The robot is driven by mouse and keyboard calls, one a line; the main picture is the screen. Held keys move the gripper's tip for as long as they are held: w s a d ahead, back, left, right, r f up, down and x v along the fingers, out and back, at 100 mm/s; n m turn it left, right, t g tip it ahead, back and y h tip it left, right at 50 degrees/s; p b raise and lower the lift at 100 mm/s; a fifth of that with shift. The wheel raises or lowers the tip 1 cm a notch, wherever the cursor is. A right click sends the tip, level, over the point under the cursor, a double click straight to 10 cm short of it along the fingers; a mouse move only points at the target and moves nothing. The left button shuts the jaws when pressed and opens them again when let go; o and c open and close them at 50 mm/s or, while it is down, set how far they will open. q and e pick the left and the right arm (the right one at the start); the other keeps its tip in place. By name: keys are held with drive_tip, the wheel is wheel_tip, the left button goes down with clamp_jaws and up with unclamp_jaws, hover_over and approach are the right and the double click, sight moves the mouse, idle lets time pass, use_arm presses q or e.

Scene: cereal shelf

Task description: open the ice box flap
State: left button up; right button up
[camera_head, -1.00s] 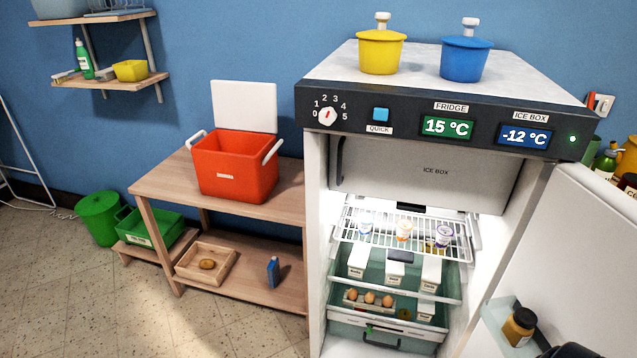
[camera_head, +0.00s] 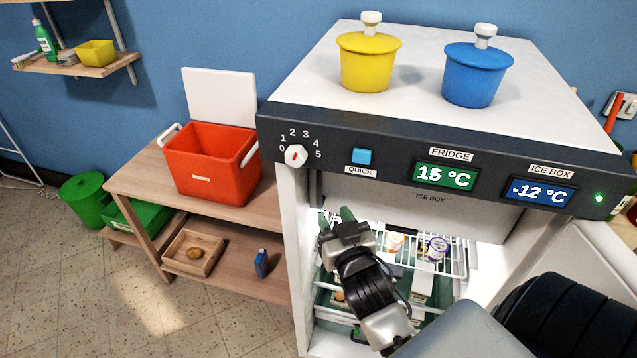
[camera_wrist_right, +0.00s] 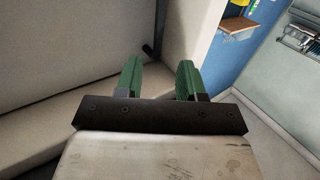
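The ice box flap (camera_head: 470,215) is the grey panel at the top of the fridge compartment, under the control panel. It looks shut, and its upper part is cut off from sight by the fridge's top. My right gripper (camera_head: 336,217) is in front of the fridge opening at the left, near the flap's lower left side. Its green fingers stand apart with nothing between them. They also show spread in the right wrist view (camera_wrist_right: 159,78), where a dark bar end (camera_wrist_right: 149,48), perhaps the flap's handle, lies beyond them. My left gripper is not in view.
The fridge door (camera_head: 585,268) stands open at the right, partly behind my arm. A wire shelf (camera_head: 455,262) with small cups is below the flap. Yellow (camera_head: 367,65) and blue (camera_head: 474,75) pots stand on top. A red cool box (camera_head: 205,165) is on the left table.

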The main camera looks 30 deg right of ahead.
sight(320, 189)
drive_tip(key=p+x, duration=0.2)
drive_tip(key=x, duration=0.7)
drive_tip(key=shift+f, duration=0.1)
drive_tip(key=shift+w+d+f, duration=0.1)
drive_tip(key=shift+w+d, duration=0.2)
drive_tip(key=shift+w, duration=0.35)
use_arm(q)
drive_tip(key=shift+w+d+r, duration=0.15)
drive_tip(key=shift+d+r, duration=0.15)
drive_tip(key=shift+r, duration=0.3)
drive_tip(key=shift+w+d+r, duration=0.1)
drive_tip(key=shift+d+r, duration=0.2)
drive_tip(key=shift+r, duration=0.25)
use_arm(e)
drive_tip(key=shift+c, duration=0.8)
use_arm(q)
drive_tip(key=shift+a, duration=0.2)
use_arm(e)
clamp_jaws()
